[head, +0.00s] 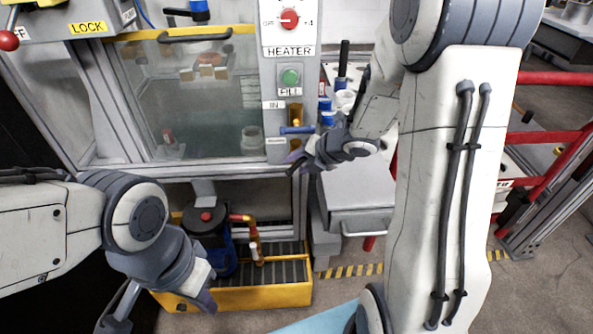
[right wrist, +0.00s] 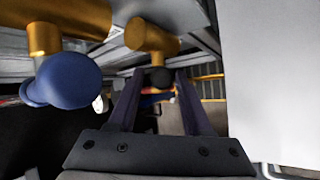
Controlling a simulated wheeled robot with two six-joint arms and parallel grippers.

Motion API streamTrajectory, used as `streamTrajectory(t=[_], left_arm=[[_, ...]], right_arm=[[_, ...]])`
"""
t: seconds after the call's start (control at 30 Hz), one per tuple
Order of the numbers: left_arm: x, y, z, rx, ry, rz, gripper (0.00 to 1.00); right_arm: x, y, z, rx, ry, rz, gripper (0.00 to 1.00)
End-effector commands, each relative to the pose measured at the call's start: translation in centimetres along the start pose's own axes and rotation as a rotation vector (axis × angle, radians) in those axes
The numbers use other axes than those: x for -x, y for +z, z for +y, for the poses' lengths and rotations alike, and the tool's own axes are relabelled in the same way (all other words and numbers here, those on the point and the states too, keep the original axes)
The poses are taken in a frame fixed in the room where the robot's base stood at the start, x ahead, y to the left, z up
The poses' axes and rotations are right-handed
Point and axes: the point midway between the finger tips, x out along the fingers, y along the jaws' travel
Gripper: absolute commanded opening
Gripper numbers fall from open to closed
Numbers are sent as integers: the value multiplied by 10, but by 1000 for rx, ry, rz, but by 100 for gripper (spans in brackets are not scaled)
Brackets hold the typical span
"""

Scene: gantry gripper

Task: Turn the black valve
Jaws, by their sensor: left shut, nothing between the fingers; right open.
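The black valve (right wrist: 160,78) is a dark round knob on the end of a brass pipe. In the right wrist view it appears between the tips of my right gripper's two fingers; I cannot tell whether they touch it. In the head view it is hidden or too small to make out near the right gripper. My right gripper (head: 294,163) is open, just below the blue valve handle (head: 297,130) at the panel's lower right. The blue valve also shows large at the left of the right wrist view (right wrist: 66,80). My left gripper (head: 163,310) is low at the left, away from the valves, and shut with nothing held.
The heater panel carries a red dial (head: 289,19) and a green button (head: 290,76). A glass tank front (head: 205,110) is left of it. Below stands a yellow-rimmed tray (head: 250,298) with a blue and black pump (head: 207,232). A grey cabinet (head: 358,200) is close right of the right gripper.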

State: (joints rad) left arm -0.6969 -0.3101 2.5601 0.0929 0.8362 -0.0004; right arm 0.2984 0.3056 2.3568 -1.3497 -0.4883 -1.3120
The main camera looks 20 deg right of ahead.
Motion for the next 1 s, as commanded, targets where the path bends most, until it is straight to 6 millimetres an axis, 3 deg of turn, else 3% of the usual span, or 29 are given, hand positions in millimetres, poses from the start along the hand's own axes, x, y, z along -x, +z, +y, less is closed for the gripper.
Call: streamTrajectory(t=[0.1, 0.4, 0.43, 0.53, 0.57, 1.0], left_arm=[[-5, 0, 0, 0, 0, 0, 0], [-5, 0, 0, 0, 0, 0, 0], [-5, 0, 0, 0, 0, 0, 0], [-5, 0, 0, 0, 0, 0, 0], [-5, 0, 0, 0, 0, 0, 0], [-8, 0, -1, 0, 0, 0, 0]], right_arm=[[-10, 0, -1, -2, 0, 0, 50], [-11, 1, 0, -2, -1, -1, 50], [-11, 1, 0, -2, -1, -1, 46], [-11, 0, 0, -2, -1, -1, 7], [-11, 0, 0, -2, -1, -1, 0], [-12, 0, -2, -34, 45, 9, 0]])
